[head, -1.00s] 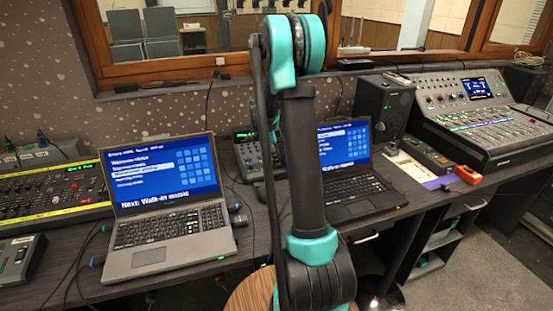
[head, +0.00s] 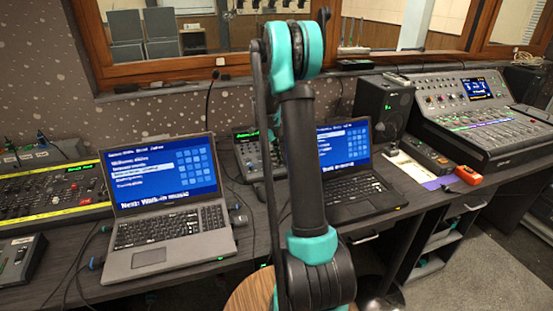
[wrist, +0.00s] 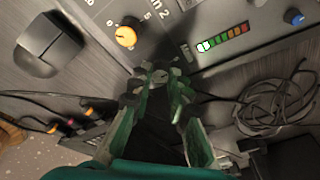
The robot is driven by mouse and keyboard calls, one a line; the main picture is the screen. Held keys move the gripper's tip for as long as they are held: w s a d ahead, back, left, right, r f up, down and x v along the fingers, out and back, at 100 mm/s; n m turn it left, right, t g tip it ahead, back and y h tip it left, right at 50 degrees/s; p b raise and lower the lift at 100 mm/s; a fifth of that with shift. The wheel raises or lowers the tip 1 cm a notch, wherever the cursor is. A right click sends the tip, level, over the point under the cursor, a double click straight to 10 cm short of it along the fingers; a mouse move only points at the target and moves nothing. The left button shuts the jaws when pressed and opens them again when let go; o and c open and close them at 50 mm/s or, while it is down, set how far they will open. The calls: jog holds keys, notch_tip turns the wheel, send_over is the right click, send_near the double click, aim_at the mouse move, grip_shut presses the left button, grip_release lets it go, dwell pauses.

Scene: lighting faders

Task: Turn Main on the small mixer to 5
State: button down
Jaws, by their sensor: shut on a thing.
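The small mixer (wrist: 185,22) is a grey panel across the top of the wrist view. An orange knob (wrist: 125,36) on it has a scale with 0 and 5 beside it and the partly cut label "in 2". My gripper (wrist: 160,76) is at the panel's near corner, its green-lined fingers closed in around something. The gripped thing is mostly hidden by the fingertips; it appears to be the Main knob. Its pointer and scale cannot be read. In the head view my arm hides the gripper.
A level meter (wrist: 228,37) and a blue knob (wrist: 294,17) are right of the gripper. A black mouse (wrist: 47,45) lies to the left. Cables (wrist: 275,103) coil at right. Two laptops (head: 165,205) and a large mixing console (head: 490,125) stand on the desk.

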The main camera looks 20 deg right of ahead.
jog(key=c, duration=1.5)
grip_release()
jog(key=shift+o, duration=0.2)
jog(key=v, duration=1.2)
jog(key=shift+w, duration=0.1)
jog(key=s+a+f+n+t, duration=0.1)
jog(key=s+a+f+n, duration=0.2)
jog(key=s+n, duration=0.5)
jog(key=s+a+f+n+t+y, duration=0.1)
jog(key=s+a+f+n+t, duration=0.1)
jog(key=s+n, duration=0.7)
jog(key=s+a+f+n+t+y, duration=0.1)
jog(key=s+a+f+n, duration=0.3)
jog(key=s+n, duration=0.5)
jog(key=shift+s+a+f+t, duration=0.15)
jog(key=shift+s+f, duration=0.1)
jog(key=shift+s, duration=0.85)
jog(key=shift+s+f+t, duration=0.2)
jog(key=shift+s, duration=0.95)
jog(key=shift+s+a+f+t, duration=0.15)
jog(key=shift+s+f, duration=0.1)
jog(key=shift+s, duration=0.85)
jog(key=shift+s+f+n, duration=0.25)
jog(key=shift+s+n, duration=0.2)
jog(key=shift+n, duration=0.15)
